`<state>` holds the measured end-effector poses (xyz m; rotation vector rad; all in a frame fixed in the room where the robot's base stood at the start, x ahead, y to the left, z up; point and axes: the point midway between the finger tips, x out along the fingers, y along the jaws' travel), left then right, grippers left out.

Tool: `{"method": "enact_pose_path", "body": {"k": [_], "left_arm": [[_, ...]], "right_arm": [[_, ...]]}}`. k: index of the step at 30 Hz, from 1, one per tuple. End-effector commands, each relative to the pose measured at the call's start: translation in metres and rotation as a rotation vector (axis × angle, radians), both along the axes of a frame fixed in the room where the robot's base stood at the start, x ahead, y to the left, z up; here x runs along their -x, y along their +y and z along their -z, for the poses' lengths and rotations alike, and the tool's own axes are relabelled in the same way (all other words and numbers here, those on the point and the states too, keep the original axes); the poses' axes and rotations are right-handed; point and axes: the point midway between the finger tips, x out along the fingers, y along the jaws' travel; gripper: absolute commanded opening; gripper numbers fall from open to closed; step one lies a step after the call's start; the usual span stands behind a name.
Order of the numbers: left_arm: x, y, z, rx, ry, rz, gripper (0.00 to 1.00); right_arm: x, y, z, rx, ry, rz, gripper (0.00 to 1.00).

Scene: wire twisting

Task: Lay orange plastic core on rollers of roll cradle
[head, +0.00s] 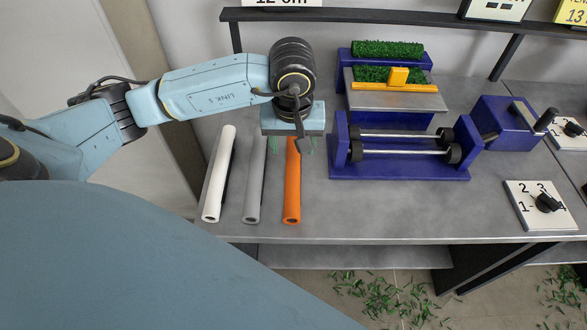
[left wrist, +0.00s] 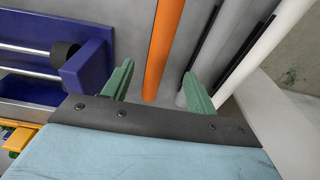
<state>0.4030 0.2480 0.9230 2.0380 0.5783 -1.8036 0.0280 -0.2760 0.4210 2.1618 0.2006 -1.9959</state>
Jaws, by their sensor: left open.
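The orange plastic core (head: 292,190) lies on the grey table, to the right of a grey core and a white core. My left gripper (head: 306,145) is above its far end, pointing down and open. In the left wrist view the orange core (left wrist: 163,45) runs between the two green fingers (left wrist: 160,85), with nothing held. The roll cradle (head: 400,172) is a blue frame to the right, with two metal rollers (head: 400,142) across it and nothing lying on them. Part of the cradle also shows in the left wrist view (left wrist: 90,68). My right gripper is not in view.
The grey core (head: 254,185) and white core (head: 219,175) lie close to the left of the orange one. Behind the cradle stands a blue fixture with green turf and a yellow slider (head: 398,76). A blue crank box (head: 505,125) and a numbered dial (head: 540,205) stand right.

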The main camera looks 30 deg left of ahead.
Motion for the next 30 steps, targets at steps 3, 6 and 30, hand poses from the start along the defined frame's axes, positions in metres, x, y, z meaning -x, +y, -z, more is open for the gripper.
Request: {"method": "enact_pose_path", "body": {"k": [3, 6, 30], "left_arm": [[-0.001, 0.001, 0.02, 0.002, 0.003, 0.0, 0.58], [-0.003, 0.001, 0.028, 0.002, 0.001, -0.001, 0.58], [-0.005, 0.003, 0.082, 0.004, 0.0, 0.0, 0.5]], "right_arm": [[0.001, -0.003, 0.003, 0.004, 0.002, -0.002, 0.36], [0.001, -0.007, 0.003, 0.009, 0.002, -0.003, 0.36], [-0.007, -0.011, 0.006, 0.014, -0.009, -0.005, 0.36]]}}
